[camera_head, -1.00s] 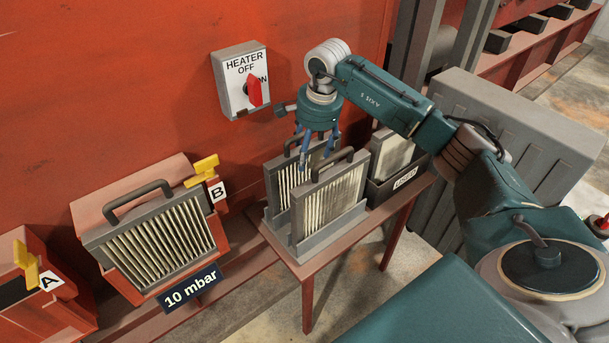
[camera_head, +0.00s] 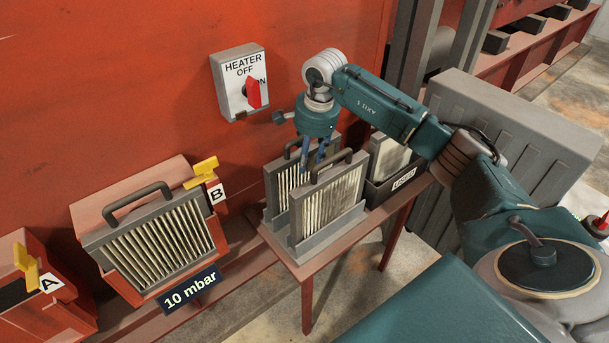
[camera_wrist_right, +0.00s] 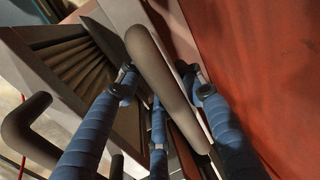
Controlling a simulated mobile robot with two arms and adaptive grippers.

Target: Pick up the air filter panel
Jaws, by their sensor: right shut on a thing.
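Two air filter panels with pale pleats, grey frames and dark handles stand upright in a grey rack (camera_head: 330,232) on a small red table. The front panel (camera_head: 331,200) partly hides the rear panel (camera_head: 280,185). My right gripper (camera_head: 310,163) points down at the top of the rear panel, with its blue fingers shut on that panel's handle. In the right wrist view the fingers close around the rear handle (camera_wrist_right: 160,75), and the front handle (camera_wrist_right: 28,130) is off to the left, untouched. The rear panel still sits in the rack. My left gripper is not in view.
A dark bin marked USED (camera_head: 378,188) holds another filter beside the rack. A filter (camera_head: 160,240) sits in housing B, above a 10 mbar display (camera_head: 190,289). Housing A (camera_head: 30,300) is at far left. A heater switch (camera_head: 240,85) is on the red wall.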

